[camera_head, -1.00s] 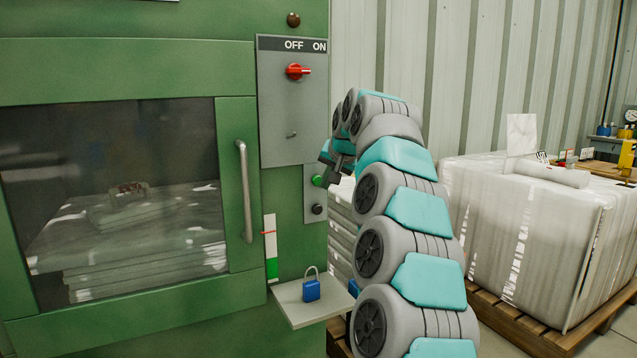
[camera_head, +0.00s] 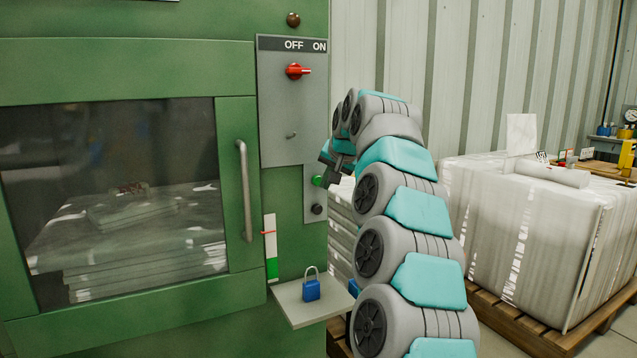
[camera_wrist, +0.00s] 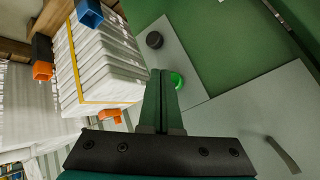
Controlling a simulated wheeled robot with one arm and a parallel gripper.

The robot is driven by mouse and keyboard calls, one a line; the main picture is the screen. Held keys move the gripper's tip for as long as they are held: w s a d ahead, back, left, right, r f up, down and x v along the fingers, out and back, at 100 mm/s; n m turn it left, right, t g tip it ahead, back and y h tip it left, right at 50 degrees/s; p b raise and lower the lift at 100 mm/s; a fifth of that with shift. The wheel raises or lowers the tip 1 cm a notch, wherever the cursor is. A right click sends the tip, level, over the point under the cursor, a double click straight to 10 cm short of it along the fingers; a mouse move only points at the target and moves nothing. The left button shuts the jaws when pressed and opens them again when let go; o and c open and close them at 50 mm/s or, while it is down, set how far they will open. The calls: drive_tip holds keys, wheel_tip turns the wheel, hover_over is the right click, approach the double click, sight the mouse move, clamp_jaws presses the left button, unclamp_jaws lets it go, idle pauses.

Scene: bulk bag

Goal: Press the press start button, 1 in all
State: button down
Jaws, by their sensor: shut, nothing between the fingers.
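The green button (camera_head: 317,181) sits on a small grey panel (camera_head: 315,196) on the green press, above a black button (camera_head: 317,209). In the wrist view the green button (camera_wrist: 177,80) shows right at the tips of my gripper (camera_wrist: 161,74), with the black button (camera_wrist: 154,40) beyond it. My gripper also shows in the head view (camera_head: 328,178), close against the green button's right side. Its fingers are shut and empty. I cannot tell whether the tips touch the button or whether it is pushed in.
A blue padlock (camera_head: 311,288) stands on a small shelf (camera_head: 300,312). The press door has a handle (camera_head: 244,190). A wrapped pallet load (camera_head: 500,230) stands at right.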

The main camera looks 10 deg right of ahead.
drive_tip(key=shift+w, duration=0.1)
drive_tip(key=shift+w+a+p, duration=0.15)
drive_tip(key=shift+w+p, duration=0.15)
drive_tip(key=shift+p, duration=0.1)
drive_tip(key=shift+w+a+p, duration=0.15)
drive_tip(key=shift+w+p, duration=0.35)
idle(0.8)
drive_tip(key=shift+s, duration=0.1)
drive_tip(key=shift+s+d+b, duration=0.25)
drive_tip(key=shift+s+b, duration=0.55)
drive_tip(key=shift+s+d+b, duration=0.25)
drive_tip(key=shift+s+b, duration=0.3)
drive_tip(key=shift+s, duration=0.25)
drive_tip(key=shift+s+d+b, duration=0.3)
drive_tip(key=shift+s+b, duration=0.3)
drive_tip(key=shift+s, duration=0.15)
drive_tip(key=shift+s+d+b, duration=0.25)
drive_tip(key=shift+s+b, duration=0.3)
drive_tip(key=shift+s, duration=0.25)
